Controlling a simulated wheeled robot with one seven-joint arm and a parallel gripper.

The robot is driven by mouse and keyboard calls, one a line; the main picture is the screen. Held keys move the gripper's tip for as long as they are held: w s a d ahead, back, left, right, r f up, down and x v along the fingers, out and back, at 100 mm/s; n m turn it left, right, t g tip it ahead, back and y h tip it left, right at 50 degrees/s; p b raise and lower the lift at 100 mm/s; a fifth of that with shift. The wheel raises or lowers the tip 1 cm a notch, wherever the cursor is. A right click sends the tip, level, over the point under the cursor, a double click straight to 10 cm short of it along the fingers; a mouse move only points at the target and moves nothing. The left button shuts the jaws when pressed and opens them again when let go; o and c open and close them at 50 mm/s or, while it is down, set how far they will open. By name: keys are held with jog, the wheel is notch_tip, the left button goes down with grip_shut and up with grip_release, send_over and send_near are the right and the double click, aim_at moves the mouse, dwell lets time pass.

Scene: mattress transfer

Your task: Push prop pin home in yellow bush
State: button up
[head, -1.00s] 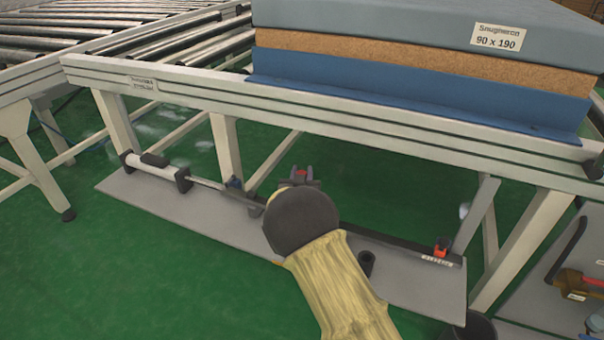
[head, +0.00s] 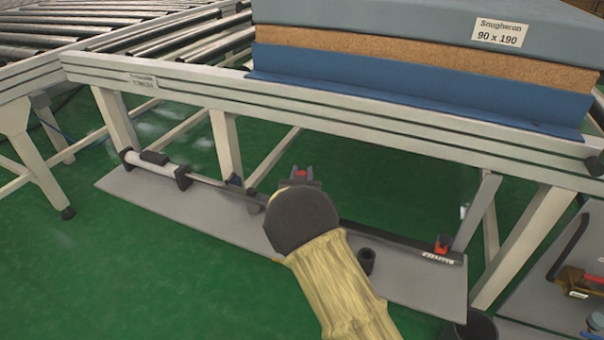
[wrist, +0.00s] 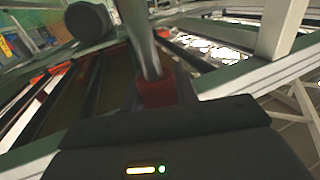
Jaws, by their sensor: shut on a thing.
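My gripper (head: 300,174) is at the middle of the head view, below the table rail and above the grey floor plate. A small red part shows between its fingers. In the wrist view, the jaws are shut around a red piece (wrist: 156,92) with a grey metal rod (wrist: 142,40) rising from it. This looks like the prop pin, but my wrist hides most of it in the head view. I cannot make out the yellow bush in either view. An orange-red fitting (head: 441,242) sits at the foot of the slanted grey strut (head: 478,212).
On the floor plate (head: 130,188) lie a white cylinder (head: 150,167) with a rod and a black cup (head: 366,262). A cart with coloured tools (head: 575,280) stands at the right edge. Green floor is clear at left.

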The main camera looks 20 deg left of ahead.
jog(key=shift+f+b, duration=2)
jog(key=shift+f, duration=1.45)
jog(key=o, duration=1.2)
jog(key=shift+c, duration=0.2)
jog(key=p+v, duration=0.6)
jog(key=v, duration=1.1)
jog(key=shift+s+p, duration=0.2)
jog(key=shift+p, duration=0.2)
